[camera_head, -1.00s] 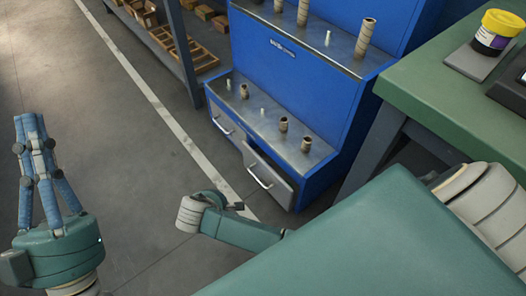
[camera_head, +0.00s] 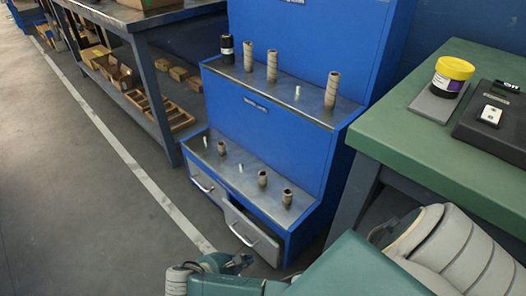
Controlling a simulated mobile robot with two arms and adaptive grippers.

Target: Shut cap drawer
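A blue cabinet (camera_head: 265,110) with stepped metal shelves has two grey-fronted drawers low down. The right drawer (camera_head: 252,236) is pulled partly out, with its front standing forward of the cabinet and a bar handle on it. The left drawer (camera_head: 207,187) looks flush. No readable label shows which is the cap drawer. My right gripper (camera_head: 240,263) is at the bottom, in front of and just below the open drawer in the picture. Its dark fingers are small and partly hidden, so its opening and any contact are unclear. My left gripper is out of view.
Cardboard tubes stand on the cabinet's upper shelf (camera_head: 285,97) and lower ledge (camera_head: 225,165). A green table (camera_head: 400,130) at the right holds a yellow-lidded tub (camera_head: 451,76) and a black device (camera_head: 495,125). A workbench with boxes stands at the left. The floor in front is clear.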

